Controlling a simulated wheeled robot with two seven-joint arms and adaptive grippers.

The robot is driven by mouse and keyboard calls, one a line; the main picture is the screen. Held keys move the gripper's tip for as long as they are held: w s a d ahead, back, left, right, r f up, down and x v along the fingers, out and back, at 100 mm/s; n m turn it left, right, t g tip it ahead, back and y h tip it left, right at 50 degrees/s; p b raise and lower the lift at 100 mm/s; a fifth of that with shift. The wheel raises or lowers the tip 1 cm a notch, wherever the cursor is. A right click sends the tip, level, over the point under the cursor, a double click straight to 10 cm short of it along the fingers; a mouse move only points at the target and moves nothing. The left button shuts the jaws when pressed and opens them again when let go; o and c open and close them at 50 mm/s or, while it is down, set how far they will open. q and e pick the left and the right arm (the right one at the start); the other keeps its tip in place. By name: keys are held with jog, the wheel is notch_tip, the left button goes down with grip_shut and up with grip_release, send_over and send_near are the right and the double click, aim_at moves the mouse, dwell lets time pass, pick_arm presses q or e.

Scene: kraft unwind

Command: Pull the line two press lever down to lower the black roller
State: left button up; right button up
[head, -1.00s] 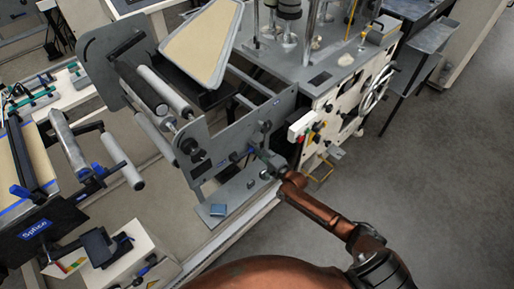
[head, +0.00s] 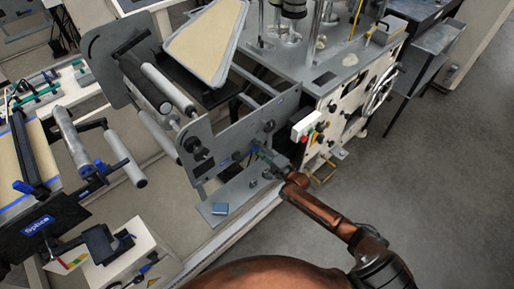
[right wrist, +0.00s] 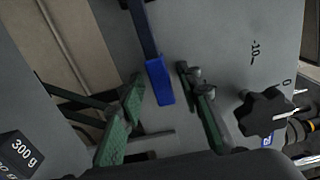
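The press lever has a blue handle (right wrist: 159,82) on a dark bar, seen in the right wrist view hanging in front of the grey side plate. My right gripper (right wrist: 161,76) is open, with its green-padded fingers on either side of the handle and visible gaps to both. In the head view the right gripper (head: 261,154) is at the outer face of the grey plate, where the lever is mostly hidden by it. A black roller (head: 146,88) lies between the grey plates, beside a light grey roller (head: 168,88). My left gripper is out of view.
A black star knob (right wrist: 264,112) sits right of the gripper, near a printed scale. A 300 g weight block (right wrist: 22,152) is at the lower left. A white panel (head: 345,110) with buttons and a handwheel (head: 380,90) stands right. Open floor lies lower right.

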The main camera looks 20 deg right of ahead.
jog(key=v, duration=1.2)
jog(key=s+d+f+n+g+h, duration=0.2)
jog(key=s+f, duration=0.5)
jog(key=f, duration=0.5)
jog(key=s+d+f+n+g+h, duration=0.1)
jog(key=s+d+f+n+g, duration=0.2)
jog(key=s+f, duration=0.55)
jog(key=s+d+f+n+g+h, duration=0.2)
jog(key=s+f, duration=0.2)
jog(key=f, duration=1)
jog(key=s+a+f+n+g, duration=0.1)
jog(key=s+f+n+g, duration=0.15)
jog(key=s+f, duration=0.6)
jog(key=s+a+f+n+g, duration=0.1)
jog(key=s+f+n+g, duration=0.3)
jog(key=s, duration=0.8)
jog(key=s+a+f+n+g, duration=0.1)
jog(key=s+a+f, duration=0.1)
jog(key=s, duration=0.8)
jog(key=s+a+f+n+g, duration=0.1)
jog(key=s+a+f+g, duration=0.1)
jog(key=s, duration=0.8)
notch_tip(320, 180, down, 2)
jog(key=shift+a+f+n+h, duration=0.15)
jog(key=shift+a+n+h, duration=0.25)
jog(key=shift+a, duration=0.4)
